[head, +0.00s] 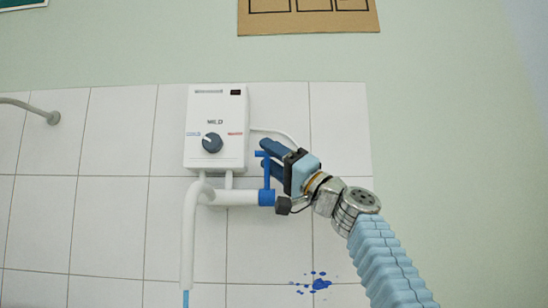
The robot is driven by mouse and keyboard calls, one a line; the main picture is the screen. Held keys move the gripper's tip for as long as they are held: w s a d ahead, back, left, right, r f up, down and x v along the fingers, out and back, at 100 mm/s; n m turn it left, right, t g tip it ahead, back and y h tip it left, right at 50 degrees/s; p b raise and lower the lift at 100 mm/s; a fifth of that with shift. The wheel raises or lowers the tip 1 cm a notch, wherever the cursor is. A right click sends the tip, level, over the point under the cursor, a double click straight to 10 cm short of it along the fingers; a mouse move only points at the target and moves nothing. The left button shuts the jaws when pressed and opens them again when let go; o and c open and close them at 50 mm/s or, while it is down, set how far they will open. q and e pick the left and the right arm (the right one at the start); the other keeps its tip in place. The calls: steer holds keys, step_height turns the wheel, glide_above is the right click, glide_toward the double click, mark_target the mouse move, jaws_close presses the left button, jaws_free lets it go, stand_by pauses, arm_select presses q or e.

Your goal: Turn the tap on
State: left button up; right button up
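The tap is a white pipe (232,198) below a white wall-mounted heater box, with a blue collar (266,197) at its right end. A blue upright handle (266,176) with a short crosspiece rises from the collar. A long white spout (189,240) hangs down at the left, with a narrow blue strip at its lower end, possibly water. My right gripper (264,155) is at the handle's upper part, its dark blue fingers apart, one above the other. The crosspiece appears between the fingertips; I cannot tell if they touch it. My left gripper is out of view.
The heater box (216,127) has a dark round knob (212,143) and a thin white hose at its right. A grey pipe end (51,117) juts in at far left. Blue paint spots (320,284) mark the white tiles. A brown board (308,16) hangs above.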

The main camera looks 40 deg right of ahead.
steer(key=shift+s+r, duration=0.1)
steer(key=shift+s, duration=0.05)
steer(key=b+v, duration=0.9)
steer(key=v, duration=0.5)
